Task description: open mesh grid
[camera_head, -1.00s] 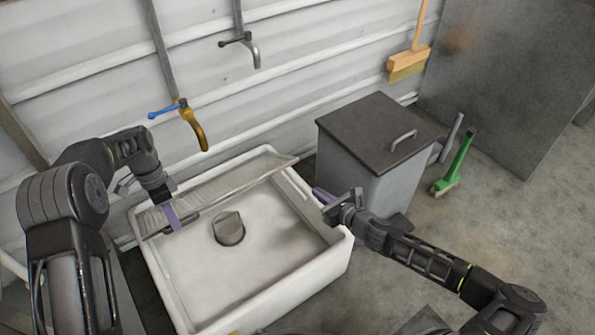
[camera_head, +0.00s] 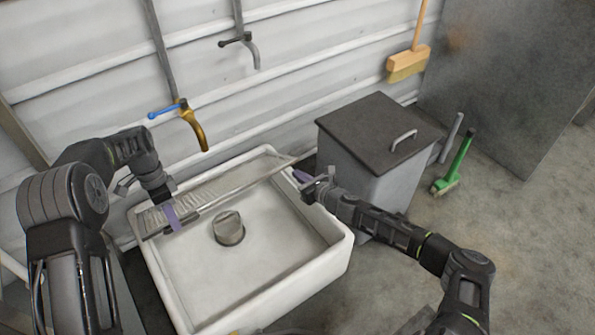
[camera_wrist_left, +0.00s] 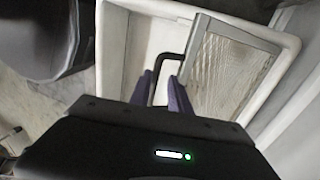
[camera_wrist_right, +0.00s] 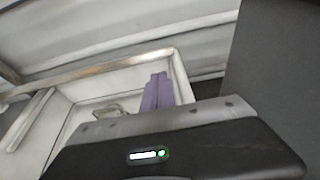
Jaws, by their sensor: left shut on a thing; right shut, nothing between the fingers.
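The mesh grid (camera_head: 228,184) is a framed panel raised at a tilt along the back of the white basin (camera_head: 343,254). It also shows in the left wrist view (camera_wrist_left: 226,72). My left gripper (camera_head: 172,217) is shut on the grid's dark handle (camera_wrist_left: 172,60) at the panel's left front. My right gripper (camera_head: 303,177) is shut and empty near the basin's back right corner, close to the right end of the grid. I cannot tell whether it touches the grid. In the right wrist view its purple fingers (camera_wrist_right: 157,91) lie together in front of the basin wall.
A round drain piece (camera_head: 229,230) sits on the basin floor. A grey bin with a dark lid (camera_head: 375,128) stands right of the basin, near my right arm. A brass tap (camera_head: 194,126) hangs over the back left. A green brush (camera_head: 456,165) stands on the floor.

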